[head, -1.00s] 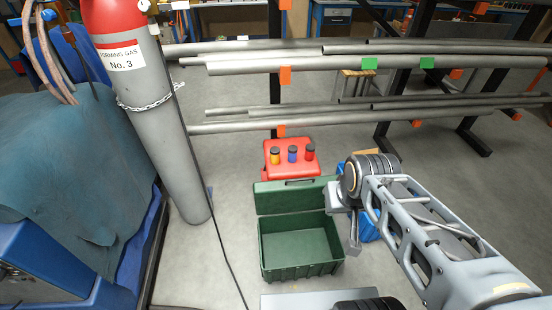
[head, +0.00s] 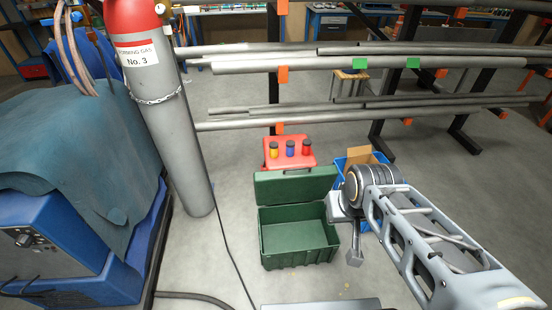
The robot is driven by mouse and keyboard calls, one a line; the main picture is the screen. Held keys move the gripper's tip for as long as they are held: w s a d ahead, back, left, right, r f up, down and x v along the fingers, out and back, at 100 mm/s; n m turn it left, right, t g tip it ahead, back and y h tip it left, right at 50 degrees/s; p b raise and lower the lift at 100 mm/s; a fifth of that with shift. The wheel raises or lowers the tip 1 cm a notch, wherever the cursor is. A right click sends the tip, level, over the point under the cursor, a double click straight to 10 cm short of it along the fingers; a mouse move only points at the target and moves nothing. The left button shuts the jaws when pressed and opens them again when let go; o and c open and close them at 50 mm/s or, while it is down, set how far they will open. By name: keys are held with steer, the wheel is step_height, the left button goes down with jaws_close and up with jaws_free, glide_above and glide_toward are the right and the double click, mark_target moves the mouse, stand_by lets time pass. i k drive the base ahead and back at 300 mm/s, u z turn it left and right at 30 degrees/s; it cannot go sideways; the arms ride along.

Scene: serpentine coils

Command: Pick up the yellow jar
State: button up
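The yellow jar (head: 274,152) with a dark lid stands upright on a small red stool (head: 300,163). It is the leftmost of three jars in a row. A blue jar (head: 290,149) is in the middle and a red jar (head: 306,149) is at the right. My gripper (head: 354,259) hangs down to the right of the open green box, nearer to me than the stool and well apart from the yellow jar. Its fingers are small and seen from the side, so I cannot tell whether they are apart. I see nothing held in it.
The open green box (head: 266,264) stands on the floor in front of the stool. A blue bin with cardboard (head: 345,165) is right of the stool. A grey gas cylinder (head: 180,150) and a draped blue machine (head: 60,250) are at the left. A pipe rack (head: 230,124) runs behind.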

mark_target(274, 146)
steer(key=u, duration=0.4)
steer(key=i, duration=1.05)
steer(key=z, duration=0.25)
